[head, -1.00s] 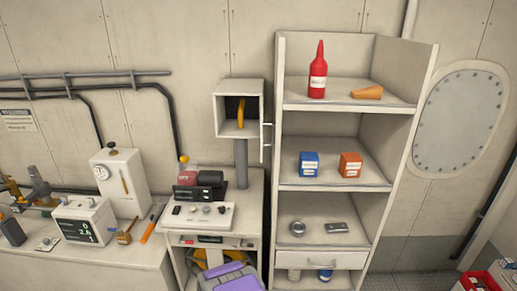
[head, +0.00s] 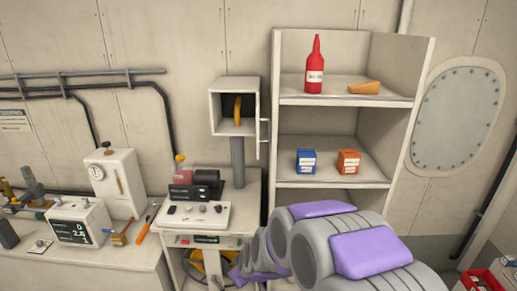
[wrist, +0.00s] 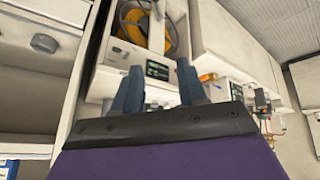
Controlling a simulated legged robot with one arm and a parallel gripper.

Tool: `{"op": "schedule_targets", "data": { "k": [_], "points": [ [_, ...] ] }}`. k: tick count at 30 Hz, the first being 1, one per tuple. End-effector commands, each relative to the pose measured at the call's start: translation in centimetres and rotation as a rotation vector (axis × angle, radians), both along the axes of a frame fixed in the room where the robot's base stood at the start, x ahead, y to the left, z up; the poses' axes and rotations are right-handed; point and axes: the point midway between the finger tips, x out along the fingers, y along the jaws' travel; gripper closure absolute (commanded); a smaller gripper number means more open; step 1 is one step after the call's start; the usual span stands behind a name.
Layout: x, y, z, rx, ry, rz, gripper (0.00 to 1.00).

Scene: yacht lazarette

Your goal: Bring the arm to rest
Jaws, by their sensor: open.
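My gripper (wrist: 161,88) shows in the wrist view with its two dark fingers apart and nothing between them. Beyond the fingertips is the instrument bench with a dark display (wrist: 157,69). In the head view my grey and purple arm stands in front of the shelf unit (head: 278,120) and hides its lower shelves. The gripper itself cannot be made out in the head view.
The shelf holds a red bottle (head: 314,70), an orange wedge (head: 364,87), a blue box (head: 306,161) and an orange box (head: 348,162). A small open cabinet (head: 222,112) stands left of it. A workbench (head: 100,258) with instruments is at left.

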Motion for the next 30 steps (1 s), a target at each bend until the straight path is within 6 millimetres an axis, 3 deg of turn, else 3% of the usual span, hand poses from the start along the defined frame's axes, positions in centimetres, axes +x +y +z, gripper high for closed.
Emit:
{"op": "schedule_targets", "data": {
  "k": [8, 21, 27, 30],
  "points": [
    [-8.2, -5.6, 4.2, 0.02, 0.215, -0.14, 0.59],
    [-25.1, -15.0, 8.1, -0.064, 0.554, -0.492, 0.59],
    [-31.7, -17.8, 9.0, -0.111, 0.661, -0.654, 0.59],
    [-33.6, -18.4, 9.2, -0.126, 0.694, -0.701, 0.59]
  ]
}}
